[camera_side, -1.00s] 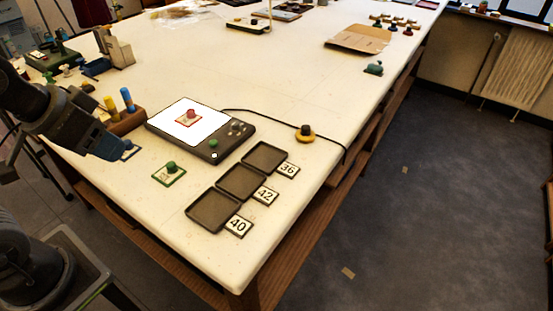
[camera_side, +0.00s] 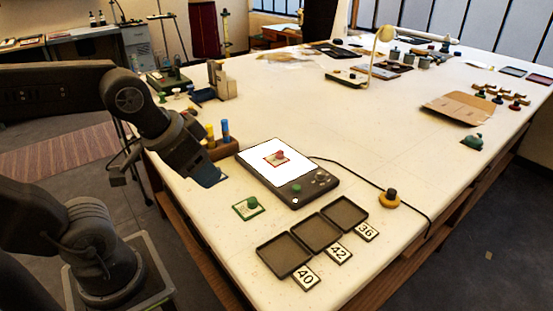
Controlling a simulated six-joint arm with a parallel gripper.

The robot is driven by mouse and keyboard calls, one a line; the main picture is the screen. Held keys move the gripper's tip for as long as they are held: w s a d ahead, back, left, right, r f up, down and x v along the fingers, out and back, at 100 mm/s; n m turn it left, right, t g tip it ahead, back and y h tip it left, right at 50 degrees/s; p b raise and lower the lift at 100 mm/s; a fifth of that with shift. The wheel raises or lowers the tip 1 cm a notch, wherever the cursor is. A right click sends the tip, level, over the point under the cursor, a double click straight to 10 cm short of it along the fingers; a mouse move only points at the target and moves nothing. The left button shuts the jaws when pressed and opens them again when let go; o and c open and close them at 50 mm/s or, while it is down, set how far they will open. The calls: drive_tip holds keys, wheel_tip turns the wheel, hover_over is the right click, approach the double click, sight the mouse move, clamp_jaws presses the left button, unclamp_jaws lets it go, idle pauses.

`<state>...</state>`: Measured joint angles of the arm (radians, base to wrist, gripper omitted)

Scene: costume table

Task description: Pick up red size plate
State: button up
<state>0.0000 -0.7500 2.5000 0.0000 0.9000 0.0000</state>
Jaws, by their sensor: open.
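The red size plate (camera_side: 276,160) is a small red-edged card with a red knob. It lies on the lit white top of a dark light pad (camera_side: 300,192). My gripper (camera_side: 212,181) is to the left of the pad, low over the table edge and apart from the red plate. It is open; its fingertips are small and hard to make out here. A green-edged plate with a green knob (camera_side: 249,207) lies on the table in front of the pad. A bluish edge shows by my fingertips, partly hidden.
Three empty dark trays (camera_side: 284,255) stand in a row, with cards 40 (camera_side: 306,278), 42 (camera_side: 338,256) and 36 (camera_side: 366,232) beside them. A wooden block with blue and yellow pegs (camera_side: 221,149) stands behind my gripper. A cable and yellow-based knob (camera_side: 389,199) lie right of the pad.

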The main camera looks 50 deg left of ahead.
drive_tip(key=shift+o, duration=0.6)
drive_tip(key=w+a+r+n+g, duration=0.25)
drive_tip(key=w+n, duration=0.25)
drive_tip(key=w, duration=0.3)
drive_tip(key=w+a+r+n+g, duration=0.1)
drive_tip(key=w+a+r+n, duration=0.2)
drive_tip(key=w, duration=0.4)
drive_tip(key=n+g, duration=0.2)
drive_tip(key=n, duration=0.8)
hover_over(280, 151)
drive_tip(key=f, duration=1.5)
drive_tip(key=shift+s+d, duration=0.15)
drive_tip(key=shift+d, duration=0.15)
drive_tip(key=shift+a+f, duration=0.2)
drive_tip(key=shift+f, duration=2.5)
